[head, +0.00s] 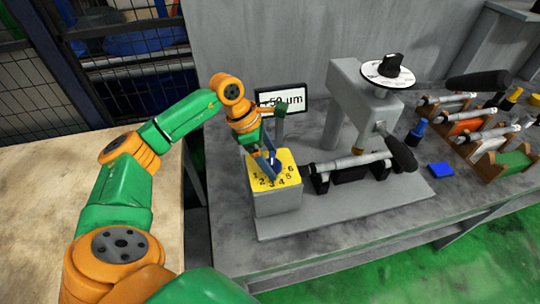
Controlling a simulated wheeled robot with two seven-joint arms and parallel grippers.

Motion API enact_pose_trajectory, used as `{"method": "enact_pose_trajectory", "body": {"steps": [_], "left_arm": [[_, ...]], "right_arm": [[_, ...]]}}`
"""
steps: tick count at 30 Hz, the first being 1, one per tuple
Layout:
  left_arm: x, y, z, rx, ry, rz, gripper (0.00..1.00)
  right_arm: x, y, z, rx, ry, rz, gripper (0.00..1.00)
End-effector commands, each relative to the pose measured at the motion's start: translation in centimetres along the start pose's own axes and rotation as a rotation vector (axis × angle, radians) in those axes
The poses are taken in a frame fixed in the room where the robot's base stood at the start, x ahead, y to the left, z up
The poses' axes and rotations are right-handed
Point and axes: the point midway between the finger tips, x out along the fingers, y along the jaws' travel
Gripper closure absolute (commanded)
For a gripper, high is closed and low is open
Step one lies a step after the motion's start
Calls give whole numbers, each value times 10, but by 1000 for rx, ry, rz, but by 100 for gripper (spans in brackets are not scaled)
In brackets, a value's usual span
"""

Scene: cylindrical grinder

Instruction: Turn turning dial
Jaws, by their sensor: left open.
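The turning dial is a blue knob (275,163) on a yellow numbered plate (288,174), on top of a grey box at the left of the grinder. My left gripper (272,160) points down at the dial from above. Its jaws are open and appear to be at or around the knob; I cannot tell whether they touch it. The fingers partly hide the knob and some of the numbers. The numbers 1 to 6 show on the plate. My right gripper is not in view.
A "50 µm" display (291,99) stands behind the dial. The grinder (362,112) with a black knob on a white disc stands to the right. A blue block (439,170) and a rack of several parts (507,165) lie further right. A wooden table (40,190) is at left.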

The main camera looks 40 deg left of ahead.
Motion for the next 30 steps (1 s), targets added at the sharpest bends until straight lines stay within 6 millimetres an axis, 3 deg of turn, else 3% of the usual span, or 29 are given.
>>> {"method": "enact_pose_trajectory", "body": {"steps": [2,11,20,30], "left_arm": [[0,0,0,0,0,0,10],[0,0,0,0,0,0,91],[0,0,-1,-48,1,20,93],[1,-2,0,-252,0,106,93]], "right_arm": [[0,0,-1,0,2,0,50],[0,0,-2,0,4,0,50],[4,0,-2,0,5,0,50],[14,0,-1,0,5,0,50]]}}
